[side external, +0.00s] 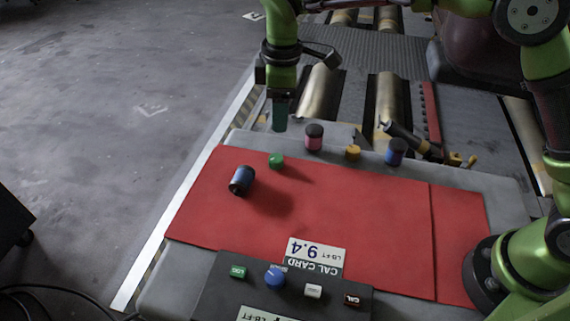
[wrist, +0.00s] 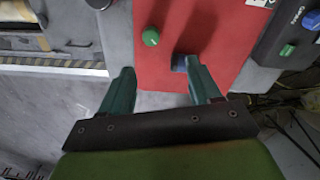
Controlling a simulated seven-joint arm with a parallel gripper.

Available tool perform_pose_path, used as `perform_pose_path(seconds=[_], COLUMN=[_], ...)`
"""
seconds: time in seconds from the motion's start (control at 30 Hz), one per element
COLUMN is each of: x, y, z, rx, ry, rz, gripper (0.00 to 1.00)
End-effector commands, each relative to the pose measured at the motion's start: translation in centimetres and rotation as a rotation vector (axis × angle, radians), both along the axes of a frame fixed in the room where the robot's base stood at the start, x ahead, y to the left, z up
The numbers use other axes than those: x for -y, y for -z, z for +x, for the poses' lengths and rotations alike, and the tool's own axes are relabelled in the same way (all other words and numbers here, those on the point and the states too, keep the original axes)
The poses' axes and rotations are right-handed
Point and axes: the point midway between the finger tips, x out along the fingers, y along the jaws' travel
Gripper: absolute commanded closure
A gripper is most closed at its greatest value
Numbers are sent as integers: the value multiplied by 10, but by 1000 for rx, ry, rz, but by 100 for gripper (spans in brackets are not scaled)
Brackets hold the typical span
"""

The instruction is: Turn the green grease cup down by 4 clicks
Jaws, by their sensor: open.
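The green grease cup (side external: 276,160) is a small round green cap near the far edge of the red mat. In the wrist view the green cup (wrist: 151,37) lies ahead of my fingertips, roughly between their lines. My gripper (side external: 280,128) hangs pointing down above and behind the cup in the side view, apart from it. In the wrist view my gripper (wrist: 160,67) has its two teal fingers wide apart, with nothing held. Any click marks on the cup are too small to see.
A blue cylinder with black ends (side external: 242,180) lies near the cup. A dark panel (side external: 212,295) has a blue knob (side external: 275,277) and buttons. The mat's middle is clear.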

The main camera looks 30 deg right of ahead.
Motion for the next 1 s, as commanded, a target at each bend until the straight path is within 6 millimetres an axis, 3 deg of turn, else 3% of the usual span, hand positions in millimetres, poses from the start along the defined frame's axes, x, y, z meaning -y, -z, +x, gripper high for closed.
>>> perform_pose_path(seconds=[0.07,0.13,0.2,0.37,0.57,1.0], x=[-8,-7,-4,-3,-2,-2], y=[1,-12,-21,-15,16,110], z=[15,23,23,20,20,23], rx=[-4,13,16,-3,-6,-4], ry=[-120,-203,-261,-320,-320,-318], rz=[-16,-25,-37,-44,-43,-42], gripper=[38,38,38,38,38,38])
